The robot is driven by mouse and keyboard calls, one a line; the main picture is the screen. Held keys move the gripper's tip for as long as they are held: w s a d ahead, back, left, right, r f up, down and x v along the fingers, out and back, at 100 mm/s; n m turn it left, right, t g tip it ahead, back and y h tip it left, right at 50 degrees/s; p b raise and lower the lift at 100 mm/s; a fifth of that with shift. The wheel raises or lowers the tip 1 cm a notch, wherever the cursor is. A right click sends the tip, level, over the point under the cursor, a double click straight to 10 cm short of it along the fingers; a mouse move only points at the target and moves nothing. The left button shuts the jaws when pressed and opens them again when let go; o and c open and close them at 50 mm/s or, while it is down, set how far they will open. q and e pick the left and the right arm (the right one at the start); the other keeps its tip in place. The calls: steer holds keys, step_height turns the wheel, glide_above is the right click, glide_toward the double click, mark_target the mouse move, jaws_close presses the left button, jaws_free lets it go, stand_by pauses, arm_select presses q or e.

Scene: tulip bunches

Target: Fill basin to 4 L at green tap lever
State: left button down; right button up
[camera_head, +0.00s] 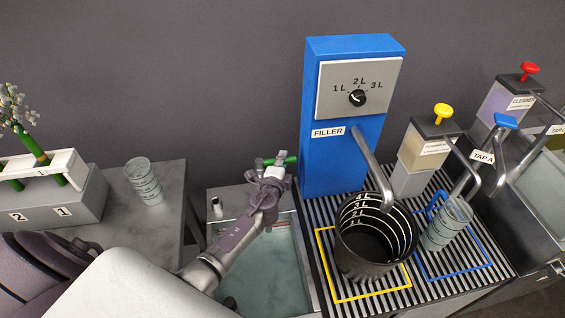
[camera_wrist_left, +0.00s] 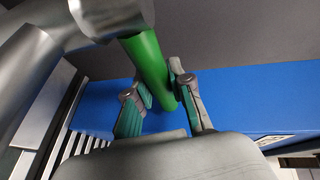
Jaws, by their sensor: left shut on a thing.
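My left gripper (camera_head: 275,176) is at the green tap lever (camera_head: 291,160), beside the blue filler post. In the left wrist view the lever (camera_wrist_left: 151,62) runs between the two fingers of the gripper (camera_wrist_left: 160,92), which are shut on it. The lever joins a grey metal tap body (camera_wrist_left: 108,18). Below the arm is a grey basin (camera_head: 303,262) with a pale greenish surface inside; no level marks on it are readable. My right gripper is not in view.
A dark marked bucket (camera_head: 362,262) stands under the filler (camera_head: 343,160) spout, on a striped grate inside a yellow outline. A clear beaker (camera_head: 447,224) stands in the blue outline. Another beaker (camera_head: 144,181) stands left, near a flower rack (camera_head: 40,170).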

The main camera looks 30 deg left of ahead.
arm_select(q)
steer(key=shift+a, duration=0.1)
stand_by(0.3)
steer(key=c, duration=1)
jaws_free()
steer(key=v, duration=1.2)
steer(key=shift+d, duration=0.2)
